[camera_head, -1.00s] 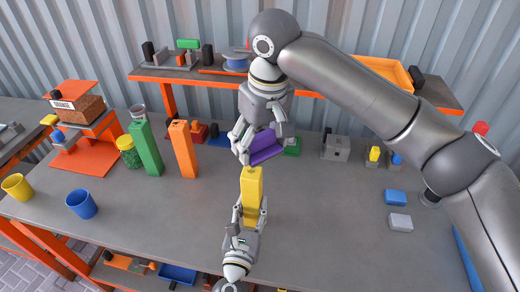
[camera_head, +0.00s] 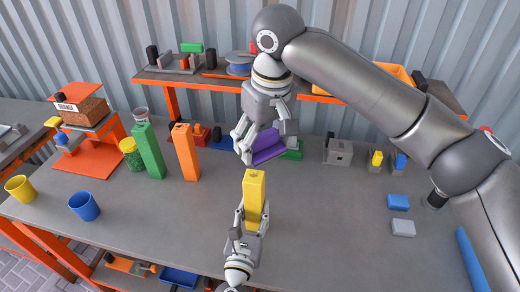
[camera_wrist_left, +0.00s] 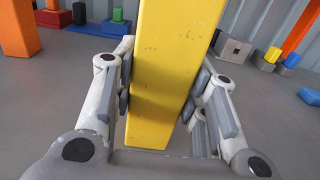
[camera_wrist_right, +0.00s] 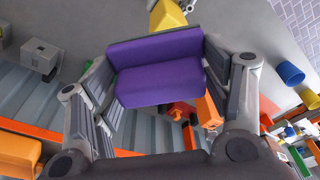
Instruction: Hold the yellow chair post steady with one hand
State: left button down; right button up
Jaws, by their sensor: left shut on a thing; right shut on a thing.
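The yellow chair post (camera_head: 254,188) stands upright on the grey table. It also fills the middle of the left wrist view (camera_wrist_left: 170,70). My left gripper (camera_head: 250,222) is shut on the post's lower part, with a finger on each side. My right gripper (camera_head: 256,150) is shut on a purple L-shaped piece (camera_head: 268,148) and holds it above and behind the post. The purple piece shows between the fingers in the right wrist view (camera_wrist_right: 158,68). In the head view, a gap shows between the purple piece and the post's top.
A green post (camera_head: 148,150) and an orange post (camera_head: 185,152) stand to the left. A blue cup (camera_head: 84,206) and a yellow cup (camera_head: 20,188) are farther left. Small blue (camera_head: 398,201) and grey blocks (camera_head: 403,228) lie right.

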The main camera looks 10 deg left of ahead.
aim_at(263, 177)
jog(key=shift+f, duration=3.35)
jog(key=shift+a+f, duration=0.4)
jog(key=shift+f, duration=0.2)
jog(key=shift+c, duration=0.5)
jog(key=shift+a, duration=1.55)
jog(key=shift+d+f, duration=0.1)
jog(key=shift+d, duration=1.95)
jog(key=shift+a+r, duration=0.1)
jog(key=shift+r, duration=4)
pick_arm(q)
jog(key=c, duration=0.8)
grip_release()
